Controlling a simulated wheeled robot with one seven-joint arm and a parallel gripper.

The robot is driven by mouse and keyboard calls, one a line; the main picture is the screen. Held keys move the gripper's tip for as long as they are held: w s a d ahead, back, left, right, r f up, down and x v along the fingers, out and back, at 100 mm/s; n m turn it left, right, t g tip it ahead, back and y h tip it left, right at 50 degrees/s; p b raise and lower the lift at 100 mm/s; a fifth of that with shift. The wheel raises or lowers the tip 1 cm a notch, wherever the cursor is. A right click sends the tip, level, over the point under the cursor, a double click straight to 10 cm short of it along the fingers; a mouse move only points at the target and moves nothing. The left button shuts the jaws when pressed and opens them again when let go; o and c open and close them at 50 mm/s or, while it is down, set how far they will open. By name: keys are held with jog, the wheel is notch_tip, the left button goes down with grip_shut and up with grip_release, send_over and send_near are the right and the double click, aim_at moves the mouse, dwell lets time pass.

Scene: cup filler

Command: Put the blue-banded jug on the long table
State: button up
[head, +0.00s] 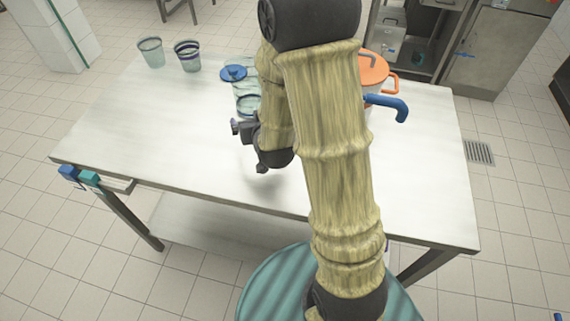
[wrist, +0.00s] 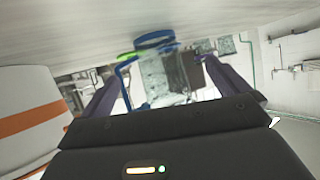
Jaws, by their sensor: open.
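A clear jug with blue trim (head: 246,88) stands on the pale long table (head: 150,130), just beyond my gripper and partly hidden by my arm. In the wrist view, where the tabletop runs along the top, a clear body with a blue ring and blue handle (wrist: 165,78) shows between the fingers. My gripper (head: 238,128) is low over the table, on the near side of the jug. Its jaws are open, with dark purple fingers either side of the jug in the wrist view (wrist: 165,95). I cannot tell whether they touch it.
An orange-lidded pot (head: 374,70) and a blue handle (head: 388,104) show right of my arm. The table's left part is clear. Blue and teal clips (head: 78,176) sit on its front-left edge.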

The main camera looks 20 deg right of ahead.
jog(key=s+g, duration=0.2)
jog(key=s, duration=0.2)
jog(key=s+g, duration=0.3)
jog(key=shift+s+d+f+n+y, duration=0.1)
jog(key=shift+s+f+n+y, duration=0.1)
jog(key=shift+s+n+y, duration=0.15)
jog(key=s+g, duration=0.1)
jog(key=s, duration=0.2)
jog(key=s+r+g, duration=0.1)
jog(key=s+g, duration=0.1)
jog(key=s, duration=0.1)
jog(key=s+d+g, duration=0.1)
jog(key=s+g, duration=0.1)
jog(key=s, duration=0.2)
jog(key=shift+d+r+n, duration=0.1)
jog(key=shift+r+n, duration=0.1)
jog(key=shift+n, duration=0.05)
jog(key=w+p+v, duration=0.2)
jog(key=p+v, duration=0.9)
jog(key=shift+w+r+p, duration=0.25)
jog(key=shift+r+p, duration=0.15)
jog(key=shift+r, duration=0.15)
jog(key=shift+f, duration=0.1)
